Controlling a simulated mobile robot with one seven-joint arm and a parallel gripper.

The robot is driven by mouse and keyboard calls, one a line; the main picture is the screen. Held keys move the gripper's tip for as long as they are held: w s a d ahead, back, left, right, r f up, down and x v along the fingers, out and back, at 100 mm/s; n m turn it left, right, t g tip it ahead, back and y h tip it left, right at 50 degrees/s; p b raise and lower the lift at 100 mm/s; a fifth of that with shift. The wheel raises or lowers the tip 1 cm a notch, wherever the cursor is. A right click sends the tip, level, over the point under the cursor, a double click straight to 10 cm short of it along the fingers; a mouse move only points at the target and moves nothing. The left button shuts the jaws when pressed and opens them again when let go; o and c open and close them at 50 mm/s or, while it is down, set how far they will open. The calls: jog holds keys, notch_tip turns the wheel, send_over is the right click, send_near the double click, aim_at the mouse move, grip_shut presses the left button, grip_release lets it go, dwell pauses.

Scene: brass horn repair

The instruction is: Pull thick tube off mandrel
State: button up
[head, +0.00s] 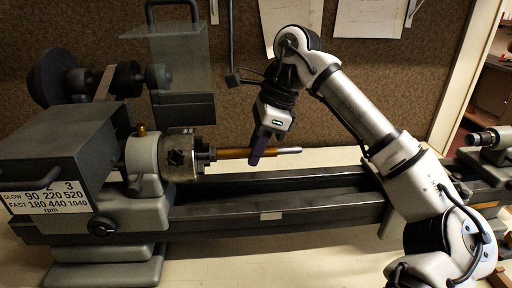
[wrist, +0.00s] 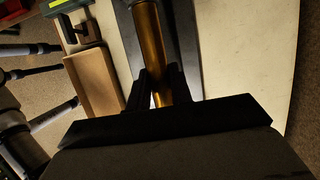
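A brass-coloured thick tube (head: 232,153) sits level on the mandrel, whose silvery rounded end (head: 290,150) sticks out to its right. The left end of the mandrel is at the lathe chuck (head: 181,158). My gripper (head: 257,155) comes down from above at the tube's right part, with a dark finger across it. In the wrist view the tube (wrist: 152,55) runs down between the two dark fingers of my gripper (wrist: 159,80). The fingertips lie against both sides of the tube, so it looks shut on it. The finger pads are partly hidden.
The lathe headstock (head: 60,155) stands left, with a clear guard (head: 185,60) raised above the chuck. The dark bed (head: 270,200) runs below the tube towards the tailstock (head: 490,145) at right. A wooden tray (wrist: 95,85) shows in the wrist view.

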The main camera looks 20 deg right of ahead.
grip_shut()
jog(key=shift+d, duration=0.1)
jog(key=s+d+p, duration=0.2)
jog(key=d, duration=0.7)
jog(key=s+d+p, duration=0.3)
jog(key=d, duration=0.7)
jog(key=shift+s+p, duration=0.25)
jog(key=shift+p, duration=0.05)
dwell(1.7)
jog(key=s+a+r+p, duration=0.1)
jog(key=s+r+p, duration=0.1)
jog(key=s+r, duration=0.3)
jog(key=shift+a+p, duration=0.15)
jog(key=shift+p, duration=0.25)
dwell(0.5)
dwell(0.4)
